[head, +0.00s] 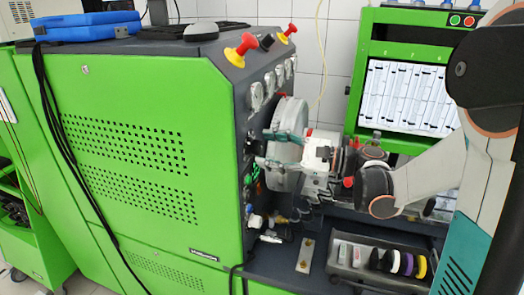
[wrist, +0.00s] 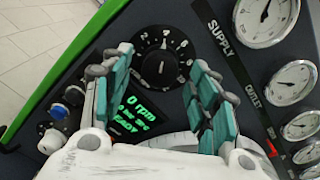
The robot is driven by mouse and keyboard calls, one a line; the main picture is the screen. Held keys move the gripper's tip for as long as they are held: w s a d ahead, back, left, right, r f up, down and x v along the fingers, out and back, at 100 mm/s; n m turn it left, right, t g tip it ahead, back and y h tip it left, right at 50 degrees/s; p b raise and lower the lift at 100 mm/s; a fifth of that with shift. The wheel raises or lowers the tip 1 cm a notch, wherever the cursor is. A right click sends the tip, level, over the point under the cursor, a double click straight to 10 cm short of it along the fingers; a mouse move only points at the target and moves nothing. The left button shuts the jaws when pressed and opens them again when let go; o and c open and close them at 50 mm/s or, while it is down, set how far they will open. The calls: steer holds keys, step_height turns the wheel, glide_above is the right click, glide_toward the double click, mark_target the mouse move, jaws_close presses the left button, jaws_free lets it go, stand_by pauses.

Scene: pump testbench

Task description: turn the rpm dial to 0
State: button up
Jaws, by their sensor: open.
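The rpm dial (wrist: 161,66) is a round black knob with white numbers around it, on the dark panel in the wrist view. My gripper (wrist: 160,72) is open, with one teal-padded finger on each side of the dial; I cannot tell whether either touches it. Beside the dial, a small display (wrist: 135,103) shows green text that seems to read 0 rpm, partly covered by my gripper. In the head view my gripper (head: 266,148) is at the bench's side panel, and I cannot make out the dial clearly.
Several round gauges (wrist: 265,18) line the panel on the right in the wrist view. Blue and white knobs (wrist: 66,103) sit on the left. The green test bench (head: 130,140) fills the head view's left side. A tray with coloured discs (head: 375,262) stands at lower right.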

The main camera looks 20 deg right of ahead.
steer(key=shift+x, duration=1.2)
steer(key=c, duration=1.1)
steer(key=shift+o, duration=0.2)
steer(key=shift+n, duration=0.3)
steer(key=n, duration=0.3)
steer(key=shift+n, duration=0.3)
steer(key=n, duration=0.3)
steer(key=shift+n, duration=0.3)
steer(key=n, duration=0.4)
steer(key=shift+s+f+n, duration=0.1)
steer(key=shift+n, duration=1.9)
